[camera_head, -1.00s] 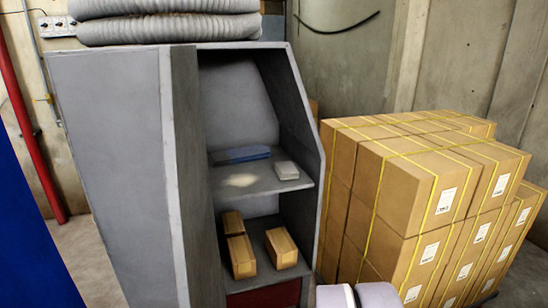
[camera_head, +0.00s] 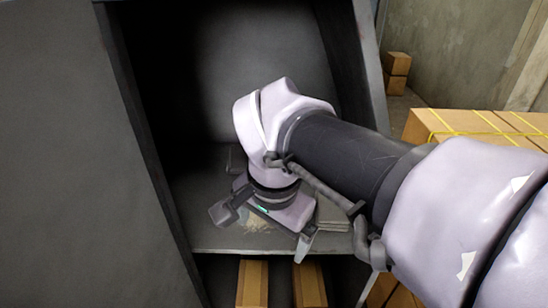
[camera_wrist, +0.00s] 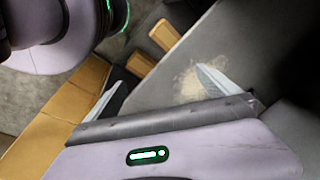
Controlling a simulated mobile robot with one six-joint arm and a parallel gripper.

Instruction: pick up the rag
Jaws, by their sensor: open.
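A folded grey cloth, which looks like the rag (camera_head: 333,214), lies flat on the shelf (camera_head: 215,236) of the grey cabinet, partly hidden by my wrist. My gripper (camera_head: 262,231) is open over the shelf, left of the cloth, with its fingers pointing down toward the front edge. Nothing shows between the fingers. In the wrist view, my open gripper (camera_wrist: 156,96) is above the shelf (camera_wrist: 240,50), and I cannot make out the cloth there. A pale dusty patch (camera_wrist: 196,80) lies by the right finger.
A dark flat item (camera_head: 236,158) sits at the back of the shelf, partly hidden. Small cardboard boxes (camera_head: 252,284) stand on the level below. The cabinet's side walls (camera_head: 150,150) bound the space. Strapped cartons (camera_head: 480,122) stand to the right.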

